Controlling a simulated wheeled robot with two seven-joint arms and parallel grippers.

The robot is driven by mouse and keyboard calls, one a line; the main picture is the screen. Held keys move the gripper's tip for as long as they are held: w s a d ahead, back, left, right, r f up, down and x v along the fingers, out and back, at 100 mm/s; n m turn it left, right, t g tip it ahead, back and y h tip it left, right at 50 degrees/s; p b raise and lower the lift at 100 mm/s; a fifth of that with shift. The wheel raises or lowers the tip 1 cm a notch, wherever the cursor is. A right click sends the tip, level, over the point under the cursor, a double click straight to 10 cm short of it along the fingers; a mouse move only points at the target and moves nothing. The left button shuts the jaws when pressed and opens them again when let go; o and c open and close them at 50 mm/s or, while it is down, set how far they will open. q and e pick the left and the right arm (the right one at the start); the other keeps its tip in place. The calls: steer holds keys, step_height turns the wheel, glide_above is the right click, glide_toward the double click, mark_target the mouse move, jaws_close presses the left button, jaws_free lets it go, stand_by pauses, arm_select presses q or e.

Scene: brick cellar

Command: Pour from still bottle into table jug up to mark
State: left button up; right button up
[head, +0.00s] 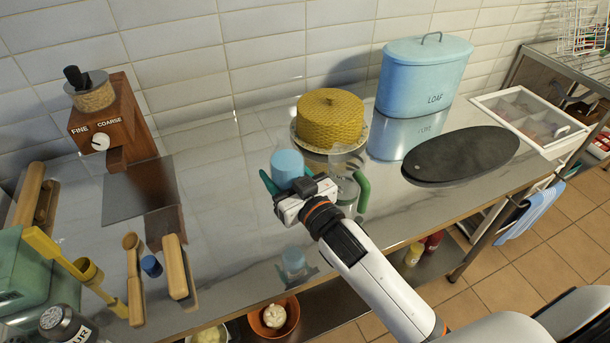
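A light blue cylinder (287,166) sits between the teal fingers of my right gripper (287,180), which looks shut on it. No label shows on it, so I cannot tell if it is the still bottle. Its lower part is hidden by the gripper, and its reflection shows in the counter below. A clear jug with a green handle (362,192) stands on the counter just right of the gripper, partly hidden by it. The jug's mark and liquid level cannot be made out. My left gripper is not in view.
A yellow cake cover (329,117), a blue loaf bin (424,78) and a dark oval board (461,154) are at the back right. A grinder (107,124), wooden tools (176,267) and a small blue cap (151,266) are left. The middle-left counter (232,220) is clear.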

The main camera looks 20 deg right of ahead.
steer(key=w+d+f+p, duration=0.3)
steer(key=d+f+p, duration=0.2)
steer(key=d+f, duration=0.2)
steer(key=shift+d+f, duration=0.2)
steer(key=shift+d, duration=0.35)
steer(key=shift+a+r+m+p, duration=0.1)
steer(key=shift+r+m+p, duration=0.05)
steer(key=shift+m+p, duration=0.3)
steer(key=shift+a+m+g+p, duration=0.1)
steer(key=shift+m+g+p, duration=0.35)
steer(key=shift+m, duration=1.3)
steer(key=shift+a+m+g+p, duration=0.15)
steer(key=shift+m+g, duration=0.5)
steer(key=shift+m, duration=1.05)
steer(key=shift+s+m+y, duration=0.1)
steer(key=shift+m+y, duration=0.2)
steer(key=shift+s+a+r+m+p, duration=0.2)
steer(key=shift+a+m+p, duration=0.1)
steer(key=shift+a+m, duration=0.25)
